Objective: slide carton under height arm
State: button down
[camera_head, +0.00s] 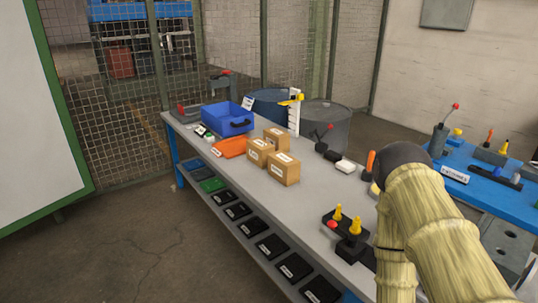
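Three brown cartons with white labels stand close together on the grey workbench (205,152): a rear carton (277,139), a left carton (259,152) and a front right carton (284,170). A white upright post (294,117) with a yellow height arm (291,101) rises behind them at the bench's far edge. No carton is seen under the height arm. My arm in its pale yellow cover fills the lower right, well apart from the cartons. My gripper is not visible.
A blue bin (226,118) and an orange tray (230,147) lie left of the cartons. A control box (348,230) is at the near end. The bench front before the cartons looks clear.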

aim_at(281, 139)
jog(key=u, duration=0.95)
jog(key=i, duration=1.7)
jog(key=z, duration=0.85)
